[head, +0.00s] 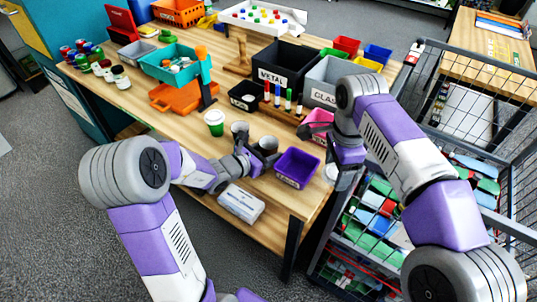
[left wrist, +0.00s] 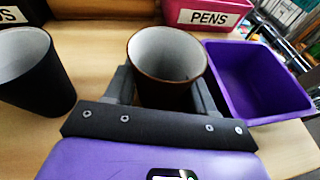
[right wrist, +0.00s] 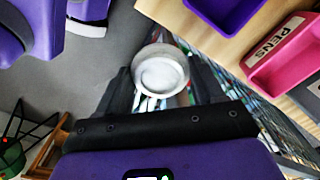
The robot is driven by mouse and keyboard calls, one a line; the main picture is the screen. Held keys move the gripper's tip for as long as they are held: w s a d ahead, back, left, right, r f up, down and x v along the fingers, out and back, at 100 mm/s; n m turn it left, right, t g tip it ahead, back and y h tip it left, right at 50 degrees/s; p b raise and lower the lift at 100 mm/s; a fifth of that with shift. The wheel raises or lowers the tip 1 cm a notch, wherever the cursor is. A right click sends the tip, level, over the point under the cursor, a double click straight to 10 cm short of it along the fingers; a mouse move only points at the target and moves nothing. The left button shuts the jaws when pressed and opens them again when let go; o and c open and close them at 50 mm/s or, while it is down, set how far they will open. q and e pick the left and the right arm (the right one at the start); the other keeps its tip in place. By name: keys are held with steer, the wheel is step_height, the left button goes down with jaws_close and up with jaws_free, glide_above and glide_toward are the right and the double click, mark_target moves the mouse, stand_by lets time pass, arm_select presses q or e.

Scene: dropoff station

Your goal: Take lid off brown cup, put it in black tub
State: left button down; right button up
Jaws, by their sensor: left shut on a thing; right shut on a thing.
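The brown cup (left wrist: 165,85) stands open-topped and empty between the fingers of my left gripper (left wrist: 163,90), which is shut on it. In the head view the cup (head: 268,145) shows near the table's front edge, beside the purple tub. My right gripper (right wrist: 158,85) is shut on a round white lid (right wrist: 160,75). In the head view this lid (head: 338,177) hangs past the table's right edge, over the wire cart. A small black tub (head: 244,96) with a white label sits mid-table; a larger black bin marked METAL (head: 285,62) stands behind it.
A dark open cup (left wrist: 32,75) stands left of the brown cup. A green cup with white lid (head: 214,122) is further left. A purple tub (head: 297,168), pink PENS tub (head: 317,121) and white box (head: 241,204) are near. Markers stand before the bins. The cart (head: 470,150) is at right.

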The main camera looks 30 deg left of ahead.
arm_select(q)
steer(key=shift+f, duration=0.1)
steer(key=c, duration=0.6)
jaws_free()
steer(key=shift+c, duration=0.2)
